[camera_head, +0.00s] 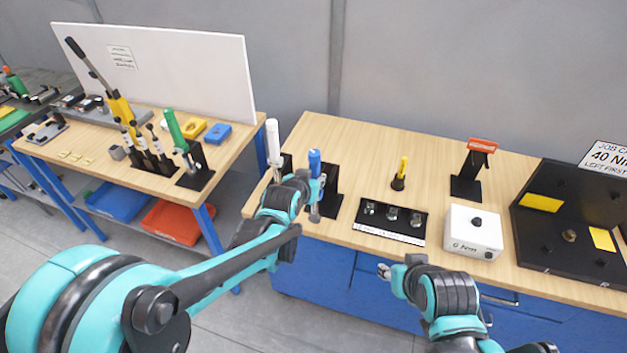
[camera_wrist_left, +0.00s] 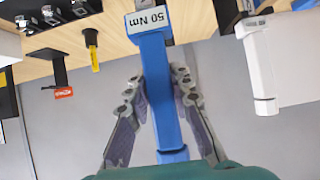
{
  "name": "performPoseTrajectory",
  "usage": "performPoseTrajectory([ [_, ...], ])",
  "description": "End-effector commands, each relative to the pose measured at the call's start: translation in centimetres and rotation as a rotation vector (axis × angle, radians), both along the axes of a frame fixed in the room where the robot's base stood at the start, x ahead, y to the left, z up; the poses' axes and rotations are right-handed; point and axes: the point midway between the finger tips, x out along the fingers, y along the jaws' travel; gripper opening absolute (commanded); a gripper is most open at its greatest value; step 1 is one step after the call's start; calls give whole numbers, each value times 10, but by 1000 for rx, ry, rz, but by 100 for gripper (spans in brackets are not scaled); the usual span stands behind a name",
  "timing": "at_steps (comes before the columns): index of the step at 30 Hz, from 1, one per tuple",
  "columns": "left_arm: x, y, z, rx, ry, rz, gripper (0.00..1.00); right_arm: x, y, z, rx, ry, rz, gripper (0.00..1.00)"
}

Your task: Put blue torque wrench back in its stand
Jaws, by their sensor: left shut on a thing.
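The blue torque wrench (camera_head: 314,162) is upright in the head view, at the left end of the near workbench. Its handle shows in the left wrist view (camera_wrist_left: 158,80) with a "50 Nm" label. My left gripper (camera_head: 313,187) is shut on the handle, with one finger on each side in the left wrist view (camera_wrist_left: 158,92). A black stand (camera_head: 331,188) is right behind the wrench; whether the wrench is seated in it I cannot tell. My right gripper (camera_head: 385,271) is low in front of the bench, and its jaws are too small to read.
A white torque wrench (camera_head: 273,143) stands close on the left. To the right are a yellow-handled tool (camera_head: 401,170), a black socket tray (camera_head: 380,221), a white box (camera_head: 473,231) and a black board (camera_head: 550,230). A green-handled wrench (camera_head: 175,130) stands on the left bench.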

Motion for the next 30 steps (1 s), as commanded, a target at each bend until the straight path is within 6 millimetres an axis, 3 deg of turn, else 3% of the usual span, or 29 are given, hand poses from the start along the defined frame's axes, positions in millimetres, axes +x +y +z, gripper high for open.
performPoseTrajectory([
  [30, 17, -6, 4, 4, 11, 0, 0, 0, 0, 1, 0, 0, 0, 40],
])
